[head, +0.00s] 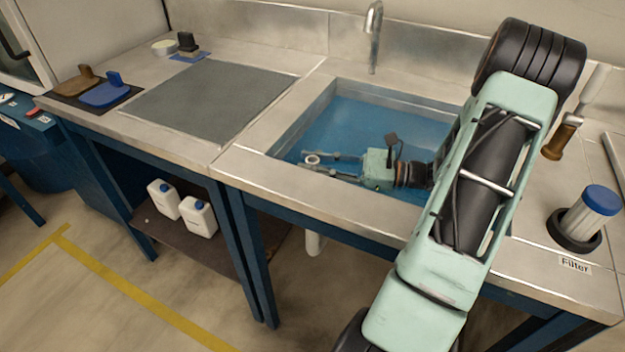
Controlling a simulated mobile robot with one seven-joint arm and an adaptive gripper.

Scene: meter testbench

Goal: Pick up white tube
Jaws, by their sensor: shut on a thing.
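My gripper (309,160) reaches left over the sink basin, near its front left corner. Its two fingers are closed on a small white ring-shaped end, which looks like the white tube (312,159) seen from above. The rest of the tube is hidden below the fingers, so its length and what it touches cannot be told.
The blue sink (350,125) lies under my arm, with a faucet (374,40) behind it. A blue-capped filter (590,218) stands at right, and a wooden-handled tool (561,137) is behind it. The grey mat (210,100) is clear. White bottles (198,217) stand on the lower shelf.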

